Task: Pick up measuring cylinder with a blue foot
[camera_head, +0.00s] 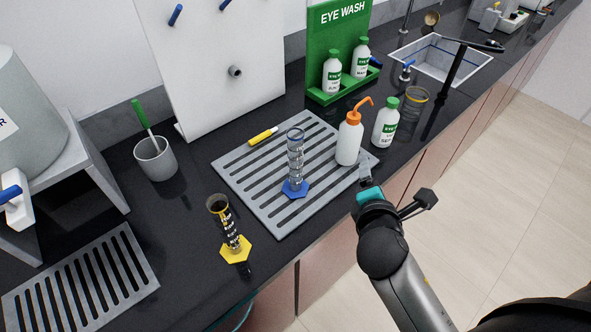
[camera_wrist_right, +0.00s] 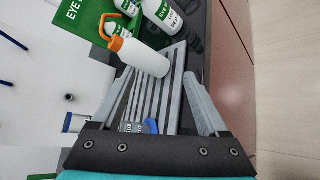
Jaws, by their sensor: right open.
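The measuring cylinder with a blue foot (camera_head: 295,160) stands upright on the grey slotted rack in the head view. It is clear, with a blue rim and a blue foot (camera_head: 295,189). My right gripper (camera_head: 366,174) is open and empty at the front edge of the counter, to the right of the cylinder and apart from it. In the right wrist view the open jaws (camera_wrist_right: 160,76) show the rack between them. The blue foot (camera_wrist_right: 151,126) shows low between the jaws, and my gripper hides part of the cylinder. My left gripper is not in view.
A similar cylinder with a yellow foot (camera_head: 235,249) stands left of the rack (camera_head: 258,207). An orange-capped wash bottle (camera_head: 348,143) stands on the rack's right side, beside a green-capped bottle (camera_head: 386,124). A yellow marker (camera_head: 263,136) lies on the rack's back part.

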